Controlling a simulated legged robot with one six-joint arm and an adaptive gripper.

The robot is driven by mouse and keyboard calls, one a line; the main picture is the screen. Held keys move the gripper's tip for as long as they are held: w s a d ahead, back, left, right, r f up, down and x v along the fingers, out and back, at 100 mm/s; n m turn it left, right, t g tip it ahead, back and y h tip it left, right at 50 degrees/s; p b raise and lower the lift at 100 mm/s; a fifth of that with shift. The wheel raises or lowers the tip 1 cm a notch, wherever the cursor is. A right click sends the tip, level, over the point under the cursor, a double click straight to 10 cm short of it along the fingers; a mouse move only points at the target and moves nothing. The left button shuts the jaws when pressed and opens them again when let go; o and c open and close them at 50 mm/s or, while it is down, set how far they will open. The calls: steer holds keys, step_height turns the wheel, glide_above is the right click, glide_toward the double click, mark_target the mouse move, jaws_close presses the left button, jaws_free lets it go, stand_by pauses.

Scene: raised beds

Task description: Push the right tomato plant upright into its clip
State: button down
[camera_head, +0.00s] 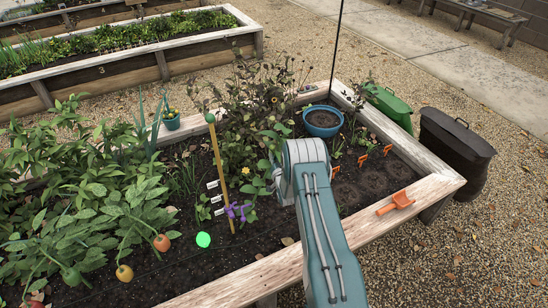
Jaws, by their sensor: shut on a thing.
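A yellow stake (220,175) with a green ball on top stands upright in the soil of the near raised bed. A purple clip (237,211) sits low on this stake. Leafy green growth (262,170) rises just right of the stake, beside my arm; I cannot tell for sure whether this is the right tomato plant or whether it is in the clip. A large leafy plant (110,210) with hanging orange, yellow and green fruits fills the bed's left.
A bright green disc (203,239) shows left of the stake's foot. White labels (214,198) stand beside the stake. A blue pot (322,121) sits at the back. An orange trowel (397,202) lies on the wooden rim (437,187). Dark soil at the right is mostly bare.

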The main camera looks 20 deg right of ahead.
steer(key=shift+a, duration=0.1)
steer(key=a+r+n, duration=0.3)
steer(key=a, duration=1.1)
steer(key=shift+s+r+n+t, duration=0.2)
steer(key=shift+r+n+t, duration=0.15)
steer(key=shift+n+t, duration=0.05)
steer(key=c, duration=0.7)
jaws_free()
steer(key=shift+d, duration=0.1)
steer(key=s, duration=0.4)
steer(key=s+a, duration=0.1)
steer(key=s, duration=0.2)
steer(key=s+a+f, duration=0.1)
steer(key=s, duration=0.3)
steer(key=shift+s, duration=0.35)
